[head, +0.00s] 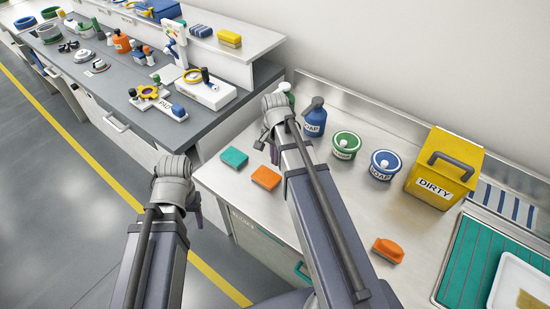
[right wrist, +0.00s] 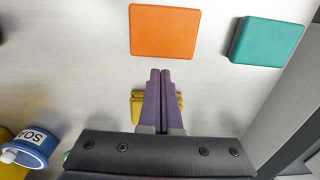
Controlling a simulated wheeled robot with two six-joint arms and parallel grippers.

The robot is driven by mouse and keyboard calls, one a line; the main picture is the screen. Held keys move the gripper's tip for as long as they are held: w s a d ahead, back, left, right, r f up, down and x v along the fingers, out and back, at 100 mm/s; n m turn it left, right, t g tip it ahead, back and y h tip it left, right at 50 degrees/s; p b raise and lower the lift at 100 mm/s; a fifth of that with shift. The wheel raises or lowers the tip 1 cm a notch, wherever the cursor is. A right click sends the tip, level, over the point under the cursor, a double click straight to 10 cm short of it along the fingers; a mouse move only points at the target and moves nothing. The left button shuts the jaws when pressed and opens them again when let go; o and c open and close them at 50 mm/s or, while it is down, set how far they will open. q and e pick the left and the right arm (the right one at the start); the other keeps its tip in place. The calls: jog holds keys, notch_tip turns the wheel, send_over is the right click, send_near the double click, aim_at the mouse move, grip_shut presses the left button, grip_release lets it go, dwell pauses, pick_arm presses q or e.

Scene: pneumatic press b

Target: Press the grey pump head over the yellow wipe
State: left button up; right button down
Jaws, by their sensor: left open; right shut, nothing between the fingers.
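The yellow wipe (right wrist: 136,107) lies on the metal counter in the right wrist view, mostly hidden behind my right fingers. In the head view my right arm hides it. My right gripper (right wrist: 160,74) is shut and empty over it; the gap in height cannot be told. In the head view that gripper (head: 266,148) is left of a blue pump bottle (head: 315,122) with a dull blue-grey head (head: 317,102). A green bottle (head: 286,90) is partly hidden behind my right wrist. I see no other grey pump head. My left gripper (head: 198,213) is open and empty in front of the counter.
Teal (head: 234,157) and orange (head: 266,177) wipes lie near the counter's front edge. Green (head: 346,148) and blue (head: 384,167) tubs and a yellow DIRTY box (head: 423,186) stand right. An orange brush (head: 387,250) lies in front. A cluttered grey bench (head: 205,122) is at left.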

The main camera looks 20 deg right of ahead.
notch_tip(320, 180, down, 4)
jog(key=b, duration=0.3)
jog(key=shift+f, duration=0.25)
jog(key=d, duration=0.1)
jog(key=w+d, duration=0.2)
jog(key=shift+d+r, duration=0.1)
jog(key=shift+r, duration=0.25)
pick_arm(q)
notch_tip(320, 180, down, 4)
jog(key=shift+r, duration=0.1)
pick_arm(e)
jog(key=shift+d, duration=0.15)
jog(key=w+d, duration=0.2)
jog(key=d, duration=0.1)
jog(key=w+d, duration=0.1)
jog(key=d, duration=0.1)
jog(key=shift+d, duration=0.2)
jog(key=shift+s+a, duration=0.1)
